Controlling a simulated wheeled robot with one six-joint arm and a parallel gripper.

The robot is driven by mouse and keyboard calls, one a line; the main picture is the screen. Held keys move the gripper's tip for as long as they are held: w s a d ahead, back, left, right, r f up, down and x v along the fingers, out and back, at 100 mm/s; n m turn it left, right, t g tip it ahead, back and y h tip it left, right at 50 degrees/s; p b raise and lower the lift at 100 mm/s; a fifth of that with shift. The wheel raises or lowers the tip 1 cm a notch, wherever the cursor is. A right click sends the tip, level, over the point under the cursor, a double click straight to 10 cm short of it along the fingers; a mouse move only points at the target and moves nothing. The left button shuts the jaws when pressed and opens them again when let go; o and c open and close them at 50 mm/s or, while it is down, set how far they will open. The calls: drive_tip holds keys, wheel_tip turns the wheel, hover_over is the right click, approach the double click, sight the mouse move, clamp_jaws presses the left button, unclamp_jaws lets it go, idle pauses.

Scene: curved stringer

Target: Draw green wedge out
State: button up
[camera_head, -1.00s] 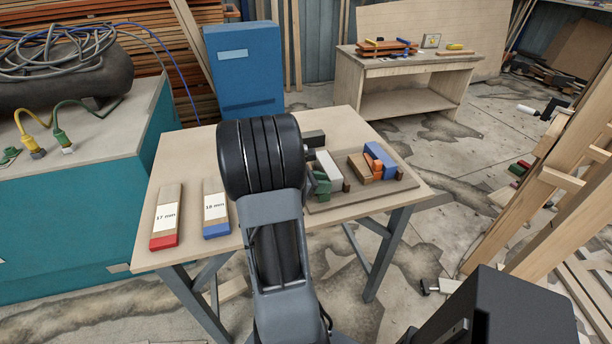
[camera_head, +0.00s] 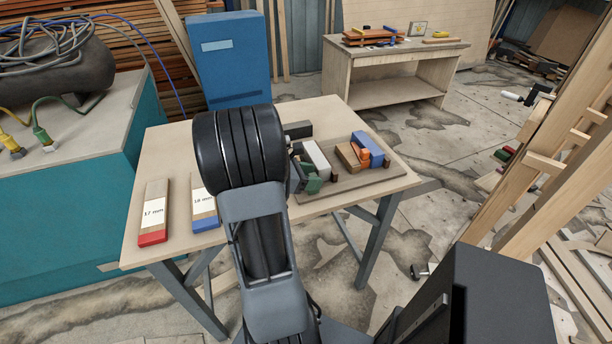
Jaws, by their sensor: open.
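The green wedge (camera_head: 313,185) is on the brown board (camera_head: 350,187) on the workbench, just right of my black wrist joint. It sits near the front end of a white block (camera_head: 317,158). My gripper (camera_head: 298,172) shows only in part, as dark grey pieces beside the left side of the wedge, and is open. My arm hides most of it, and I cannot tell whether a finger touches the wedge.
An orange piece (camera_head: 363,156), a wooden block (camera_head: 348,156) and a blue block (camera_head: 369,147) stand on the board's right half. A dark block (camera_head: 298,130) is behind. Labelled pieces, 17 mm (camera_head: 154,212) and 18 mm (camera_head: 203,207), lie at left.

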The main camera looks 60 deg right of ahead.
drive_tip(key=v, duration=1.4)
idle(0.4)
